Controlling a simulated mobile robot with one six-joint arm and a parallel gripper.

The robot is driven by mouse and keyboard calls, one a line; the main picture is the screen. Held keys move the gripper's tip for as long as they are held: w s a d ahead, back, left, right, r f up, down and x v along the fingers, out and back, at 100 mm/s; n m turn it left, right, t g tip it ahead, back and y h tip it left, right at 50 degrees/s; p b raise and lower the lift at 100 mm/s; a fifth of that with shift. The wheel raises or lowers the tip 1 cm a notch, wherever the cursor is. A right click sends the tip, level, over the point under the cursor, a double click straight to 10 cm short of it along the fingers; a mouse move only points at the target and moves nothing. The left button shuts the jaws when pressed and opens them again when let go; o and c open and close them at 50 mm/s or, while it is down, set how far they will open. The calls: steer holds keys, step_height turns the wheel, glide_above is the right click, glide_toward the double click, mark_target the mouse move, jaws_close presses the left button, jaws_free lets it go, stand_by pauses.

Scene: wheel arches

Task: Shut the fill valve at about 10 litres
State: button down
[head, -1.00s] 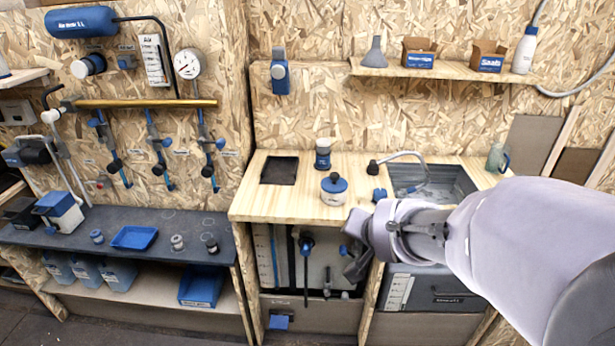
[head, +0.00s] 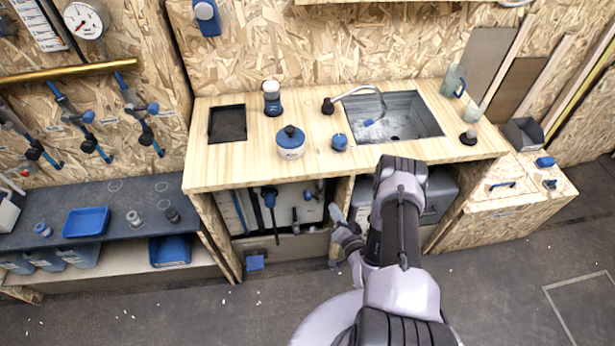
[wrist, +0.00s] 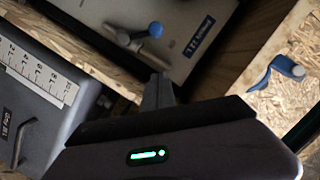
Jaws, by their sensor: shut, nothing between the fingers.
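Under the counter stands a pale tank (head: 290,212) with a scale strip on its left side. A blue-headed valve with a long dark stem (head: 268,198) is in front of it, and a smaller blue handle (head: 315,192) sits to the right. I cannot tell which is the fill valve, nor read the water level. My gripper (head: 337,213) is shut and empty, low in front of the counter by the tank's right side. In the wrist view its closed fingers (wrist: 158,90) point towards a blue-knobbed tap (wrist: 154,30), apart from it. A blue lever (wrist: 280,70) is on wood at right.
A grey container with a numbered scale (wrist: 38,75) is at left in the wrist view. The wooden counter (head: 235,165) overhangs the tank and carries a pot (head: 291,144) and a sink (head: 405,122). The dark floor in front (head: 200,305) is largely clear.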

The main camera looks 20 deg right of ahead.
steer(key=b, duration=0.5)
glide_above(316, 198)
steer(key=s+a, duration=0.2)
steer(key=s, duration=0.1)
steer(key=shift+f, duration=2.1)
steer(key=shift+d, duration=0.2)
